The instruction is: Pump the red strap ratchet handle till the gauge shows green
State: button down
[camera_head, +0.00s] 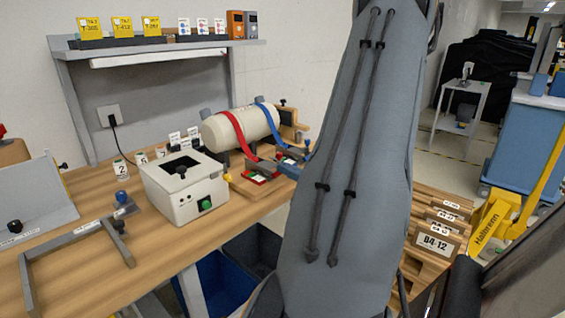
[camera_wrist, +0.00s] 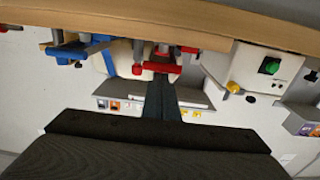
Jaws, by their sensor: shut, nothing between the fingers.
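The red strap (camera_head: 241,137) runs over a cream cylinder (camera_head: 222,131) on the bench, down to a red ratchet (camera_head: 262,170). A blue strap (camera_head: 271,121) with a blue ratchet (camera_head: 291,163) lies to its right. The wrist view is upside down; there my gripper (camera_wrist: 162,82) is shut and empty, its dark fingertips close to the red ratchet handle (camera_wrist: 158,69). I cannot tell whether they touch it. The blue ratchet (camera_wrist: 84,46) is to the left. I cannot read the gauge. My gripper is hidden behind my arm in the head view.
A white box with a green button (camera_head: 205,203) stands left of the ratchets. A grey frame (camera_head: 75,235) lies on the left bench. A shelf (camera_head: 160,47) hangs behind. Blue and dark bins (camera_head: 225,283) are below the bench. Pallets (camera_head: 430,235) stand at right.

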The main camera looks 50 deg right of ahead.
jog(key=shift+s+a+f, duration=0.1)
jog(key=shift+a+f, duration=0.1)
jog(key=shift+f, duration=0.95)
notch_tip(320, 180, up, 6)
jog(key=s+p, duration=0.1)
jog(key=p, duration=0.3)
jog(key=s+f+b, duration=0.2)
jog(key=s+f, duration=0.3)
jog(key=s, duration=0.3)
jog(key=shift+a+f+b, duration=0.15)
jog(key=shift+f+b, duration=0.25)
jog(key=shift+s, duration=0.15)
